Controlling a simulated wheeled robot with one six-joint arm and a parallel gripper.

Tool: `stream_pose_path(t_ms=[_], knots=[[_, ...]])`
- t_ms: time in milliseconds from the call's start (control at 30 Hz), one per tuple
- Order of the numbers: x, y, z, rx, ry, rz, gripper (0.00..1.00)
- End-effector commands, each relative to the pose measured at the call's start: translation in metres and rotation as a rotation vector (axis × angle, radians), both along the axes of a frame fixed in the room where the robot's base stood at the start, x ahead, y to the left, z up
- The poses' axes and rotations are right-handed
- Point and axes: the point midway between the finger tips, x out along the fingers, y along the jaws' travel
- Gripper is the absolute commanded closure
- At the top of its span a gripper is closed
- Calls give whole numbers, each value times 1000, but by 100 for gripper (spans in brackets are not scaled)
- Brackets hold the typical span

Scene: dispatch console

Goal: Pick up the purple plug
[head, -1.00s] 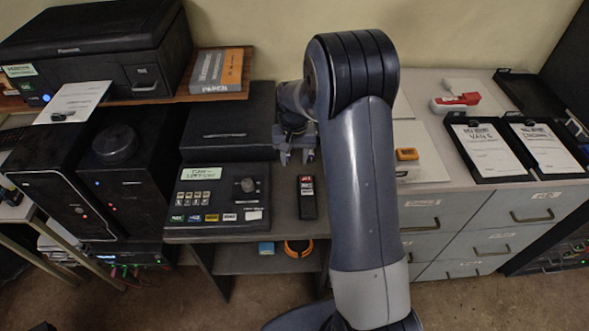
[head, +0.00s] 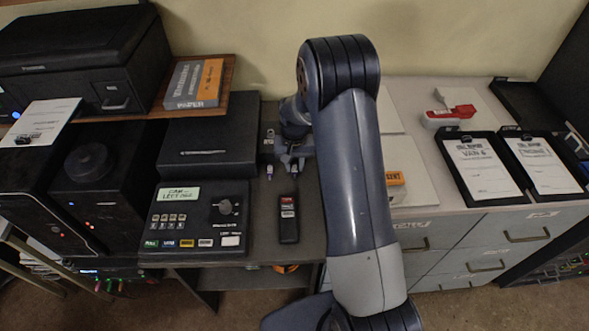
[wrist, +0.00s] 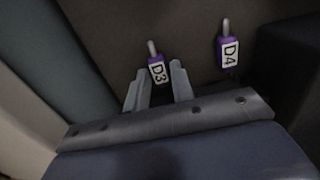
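Two purple plugs show in the wrist view, each with a white label and a pale metal tip. The plug marked D3 (wrist: 157,70) lies between the fingertips of my gripper (wrist: 160,70). The fingers stand apart with a small gap beside the plug, so my gripper looks open. The plug marked D4 (wrist: 229,51) lies to the right, clear of the fingers. In the head view my gripper (head: 291,166) is low over the dark desk, behind a black handset. A small purple plug (head: 269,171) shows just left of it; its label is too small to read.
The black handset (head: 288,218) lies in front of my gripper. A control console (head: 196,222) and a black box (head: 208,145) stand to the left. Drawers topped with clipboards (head: 480,168) and a red-and-white object (head: 450,117) are at the right.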

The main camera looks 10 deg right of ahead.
Motion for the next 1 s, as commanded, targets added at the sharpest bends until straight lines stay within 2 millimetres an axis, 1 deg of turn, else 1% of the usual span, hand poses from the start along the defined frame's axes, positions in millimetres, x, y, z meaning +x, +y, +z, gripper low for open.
stream_pose_path(t_ms=[33, 267, 467, 567, 667, 900, 1000], knots=[[0, 0, 0, 0, 0, 0, 81], [0, 0, 0, 0, 0, 0, 100], [0, 0, 0, 0, 0, 0, 100], [1, 0, 4, 0, -1, 0, 100], [1, 0, 16, 0, -4, 0, 100], [1, 0, 64, 0, -6, 0, 100], [1, 0, 81, 0, -5, 0, 100]])
